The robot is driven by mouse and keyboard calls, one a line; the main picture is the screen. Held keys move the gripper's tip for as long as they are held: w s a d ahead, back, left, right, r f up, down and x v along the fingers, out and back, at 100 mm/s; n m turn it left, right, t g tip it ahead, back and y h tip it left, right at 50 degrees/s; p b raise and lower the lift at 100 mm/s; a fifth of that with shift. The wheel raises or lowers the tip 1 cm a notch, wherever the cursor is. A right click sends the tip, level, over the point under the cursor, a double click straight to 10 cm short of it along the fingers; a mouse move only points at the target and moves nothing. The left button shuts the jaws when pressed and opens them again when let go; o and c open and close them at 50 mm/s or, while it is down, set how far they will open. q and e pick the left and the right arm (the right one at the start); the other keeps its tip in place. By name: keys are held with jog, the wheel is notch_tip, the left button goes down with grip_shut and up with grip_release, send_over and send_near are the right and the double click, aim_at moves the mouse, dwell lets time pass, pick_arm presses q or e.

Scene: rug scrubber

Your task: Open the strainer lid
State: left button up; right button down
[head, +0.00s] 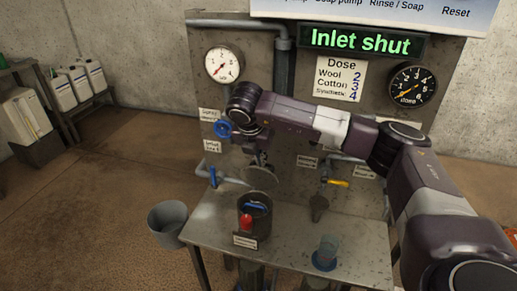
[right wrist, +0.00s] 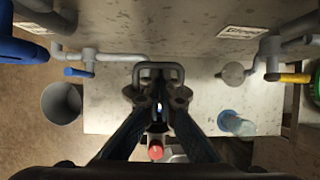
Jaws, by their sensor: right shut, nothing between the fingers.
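A dark round strainer pot (head: 265,226) stands at the front of the metal table. Its mouth is uncovered, and a red-topped piece (head: 246,222) and a blue piece show inside. A grey disc, which looks like the strainer lid (head: 262,178), is tilted up above the back of the pot. My right gripper (right wrist: 158,106) is shut and empty, pointing down above the pot. A grey loop handle (right wrist: 159,67) shows just beyond its fingertips; I cannot tell whether they touch. The red piece (right wrist: 155,151) also shows below the fingers. My left gripper is not in view.
A back panel (head: 300,120) with gauges and pipes rises behind the table. A blue-handled valve (head: 213,177) is at left and a yellow-handled one (head: 338,182) at right. A grey bucket (head: 168,222) is left of the table; a blue cup (head: 326,252) stands at right.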

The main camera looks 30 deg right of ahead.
jog(key=shift+x, duration=0.85)
jog(key=shift+g+y, duration=0.5)
jog(key=w+d+b, duration=0.1)
jog(key=w+d+f, duration=0.1)
jog(key=d, duration=0.1)
jog(key=shift+w+d+b, duration=0.15)
jog(key=shift+w+b, duration=0.25)
